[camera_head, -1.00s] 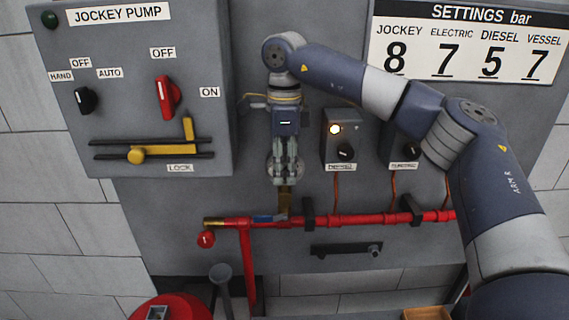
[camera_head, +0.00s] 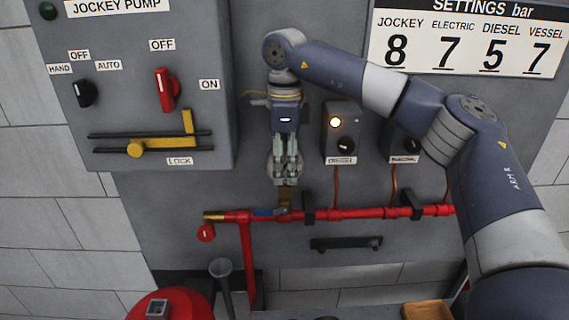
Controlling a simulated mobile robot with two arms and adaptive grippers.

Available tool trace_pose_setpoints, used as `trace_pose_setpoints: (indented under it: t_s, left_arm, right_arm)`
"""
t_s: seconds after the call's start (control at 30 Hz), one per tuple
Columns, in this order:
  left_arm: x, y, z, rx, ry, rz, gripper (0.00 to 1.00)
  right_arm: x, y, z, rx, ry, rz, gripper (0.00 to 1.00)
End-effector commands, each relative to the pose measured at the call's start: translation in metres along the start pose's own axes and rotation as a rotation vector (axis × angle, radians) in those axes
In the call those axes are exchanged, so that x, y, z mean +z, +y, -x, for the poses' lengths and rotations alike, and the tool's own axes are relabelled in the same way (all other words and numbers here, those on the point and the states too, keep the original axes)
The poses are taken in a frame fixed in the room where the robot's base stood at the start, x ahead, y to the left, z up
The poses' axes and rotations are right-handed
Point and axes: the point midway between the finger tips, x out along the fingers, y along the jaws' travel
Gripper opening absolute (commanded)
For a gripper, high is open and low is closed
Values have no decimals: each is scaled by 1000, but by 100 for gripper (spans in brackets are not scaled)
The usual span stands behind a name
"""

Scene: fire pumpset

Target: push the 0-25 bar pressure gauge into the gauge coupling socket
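The pressure gauge (camera_head: 271,168) is a pale round disc, mostly hidden behind my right gripper's fingers; its dial marks cannot be read. My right gripper (camera_head: 286,180) points straight down in front of the panel and is shut on the gauge. The brass gauge coupling socket (camera_head: 285,200) stands upright on the red pipe (camera_head: 350,213), directly below the fingertips. The gauge's lower end and the socket's top overlap in the picture; I cannot tell how deep it sits. My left gripper is not in view.
A lit switch box (camera_head: 341,118) and a second box stand right of the gripper. A blue lever (camera_head: 268,212) lies by the socket's foot. The jockey pump cabinet (camera_head: 110,140) is at the left. A black bracket bar (camera_head: 345,244) sits below the pipe.

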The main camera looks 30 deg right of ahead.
Motion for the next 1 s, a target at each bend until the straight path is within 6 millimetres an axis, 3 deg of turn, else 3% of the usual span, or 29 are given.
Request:
trace_pose_setpoints:
  t_s: [0.27, 0.67, 1.0]
  left_arm:
    - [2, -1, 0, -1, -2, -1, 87]
    - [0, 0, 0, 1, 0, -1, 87]
    - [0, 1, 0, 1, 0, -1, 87]
  right_arm:
    - [1, 0, 14, -2, -1, 0, 48]
    - [1, 0, 100, -4, -2, -1, 48]
    - [0, 0, 120, 0, 0, -1, 48]
